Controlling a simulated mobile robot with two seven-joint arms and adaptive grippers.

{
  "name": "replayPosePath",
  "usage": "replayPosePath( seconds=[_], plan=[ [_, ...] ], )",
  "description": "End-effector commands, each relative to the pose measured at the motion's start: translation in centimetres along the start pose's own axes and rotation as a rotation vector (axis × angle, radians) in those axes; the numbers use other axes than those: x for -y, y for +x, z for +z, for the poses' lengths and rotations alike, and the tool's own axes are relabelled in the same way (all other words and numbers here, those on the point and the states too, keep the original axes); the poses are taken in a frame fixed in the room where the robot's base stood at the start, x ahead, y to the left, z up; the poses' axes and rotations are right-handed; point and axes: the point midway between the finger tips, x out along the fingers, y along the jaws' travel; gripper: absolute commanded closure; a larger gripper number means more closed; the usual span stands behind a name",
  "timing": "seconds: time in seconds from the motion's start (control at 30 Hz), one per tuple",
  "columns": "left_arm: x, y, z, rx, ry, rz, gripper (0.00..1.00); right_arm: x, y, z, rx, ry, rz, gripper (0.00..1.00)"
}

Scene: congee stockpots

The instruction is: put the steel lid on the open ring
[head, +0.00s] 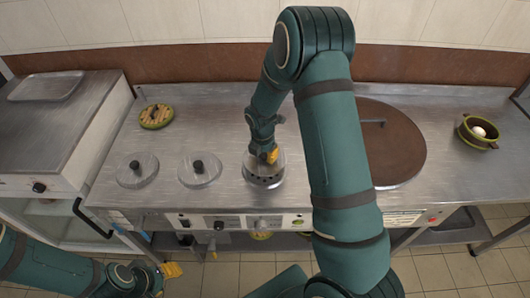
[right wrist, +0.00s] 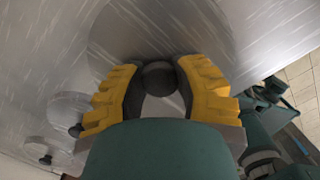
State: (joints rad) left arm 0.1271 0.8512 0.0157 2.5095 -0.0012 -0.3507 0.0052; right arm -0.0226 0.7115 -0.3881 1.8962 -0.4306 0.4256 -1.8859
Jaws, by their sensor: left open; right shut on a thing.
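My right gripper (head: 267,157) is shut on the black knob (right wrist: 158,78) of the steel lid (right wrist: 165,28). In the head view the gripper hides much of the lid. Directly below it is a steel ring (head: 263,183) with dark holes along its side, at the front middle of the counter. The lid is over this ring; I cannot tell whether it touches or sits level. My left gripper (head: 173,270) is open and empty, low in front of the counter.
Two round lids with black knobs (head: 137,171) (head: 199,170) sit on the counter to the left. A large brown lid (head: 405,150) is at right, partly behind my right arm. A green pot (head: 478,133) stands far right.

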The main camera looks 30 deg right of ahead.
Motion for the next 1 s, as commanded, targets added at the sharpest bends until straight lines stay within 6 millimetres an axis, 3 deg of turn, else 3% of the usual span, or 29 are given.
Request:
replayPosePath(
  seconds=[0.33, 1.0],
  plan=[
    [0.9, 2.5, -0.1, -0.006, 0.002, 0.0, 0.53, 0.0, 3.4, -0.4, 0.001, 0.0, 0.001, 1.0],
    [1.0, 2.6, -0.1, -0.009, 0.003, 0.0, 0.53, 0.0, 3.6, -0.4, 0.0, 0.0, 0.001, 1.0]
  ],
)
